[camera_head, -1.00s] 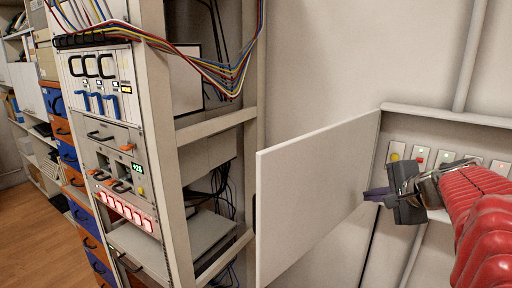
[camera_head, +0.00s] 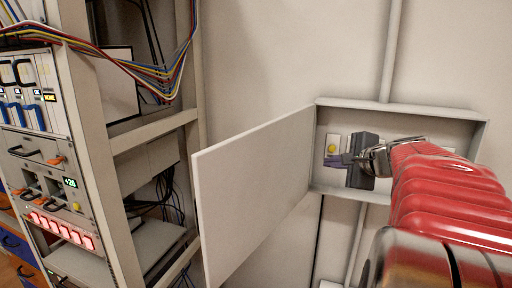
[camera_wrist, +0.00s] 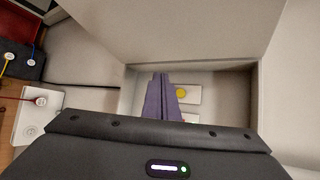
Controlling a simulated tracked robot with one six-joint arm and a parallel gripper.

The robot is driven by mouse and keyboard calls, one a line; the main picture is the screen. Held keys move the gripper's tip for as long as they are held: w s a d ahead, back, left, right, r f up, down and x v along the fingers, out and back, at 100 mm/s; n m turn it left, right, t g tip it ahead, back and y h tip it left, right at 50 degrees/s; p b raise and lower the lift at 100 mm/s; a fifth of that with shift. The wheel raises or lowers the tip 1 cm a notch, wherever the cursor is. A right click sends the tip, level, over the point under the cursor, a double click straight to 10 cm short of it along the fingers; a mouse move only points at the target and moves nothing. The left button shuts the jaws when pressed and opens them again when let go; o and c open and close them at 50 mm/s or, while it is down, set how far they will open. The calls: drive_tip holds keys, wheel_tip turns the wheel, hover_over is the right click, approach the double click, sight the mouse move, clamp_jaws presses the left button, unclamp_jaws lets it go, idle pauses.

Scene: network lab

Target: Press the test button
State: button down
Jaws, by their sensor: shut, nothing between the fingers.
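A shallow open wall box (camera_head: 400,108) holds a row of white plates. A yellow round button (camera_head: 332,149) sits on the leftmost plate; it also shows in the wrist view (camera_wrist: 181,93). No readable label tells which button is the test button. My gripper (camera_head: 334,161) is shut and empty, its purple fingers pointing left, just below the yellow button in the head view. In the wrist view the fingertips (camera_wrist: 160,77) overlap the box, left of the yellow button. I cannot tell whether they touch anything. My gripper and arm hide most of the other plates.
The box's white door (camera_head: 262,190) stands open to the left of the box. An equipment rack (camera_head: 88,150) with cables and lit red switches (camera_head: 60,230) stands at the left. In the wrist view, a white plate (camera_wrist: 38,115) with a red plug lies at the left.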

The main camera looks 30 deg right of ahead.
sight(332, 148)
drive_tip(key=w+d, duration=0.4)
drive_tip(key=d, duration=0.1)
drive_tip(key=shift+w+d, duration=0.2)
drive_tip(key=shift+d, duration=0.1)
drive_tip(key=shift+w+d, duration=0.1)
drive_tip(key=shift+w, duration=0.05)
idle(2.0)
drive_tip(key=shift+w+d, duration=0.15)
drive_tip(key=shift+d, duration=0.05)
drive_tip(key=shift+w+d, duration=0.25)
drive_tip(key=shift+d, duration=0.05)
idle(1.0)
drive_tip(key=shift+s+a, duration=0.5)
drive_tip(key=shift+a, duration=0.15)
drive_tip(key=shift+s+a, duration=0.1)
idle(0.3)
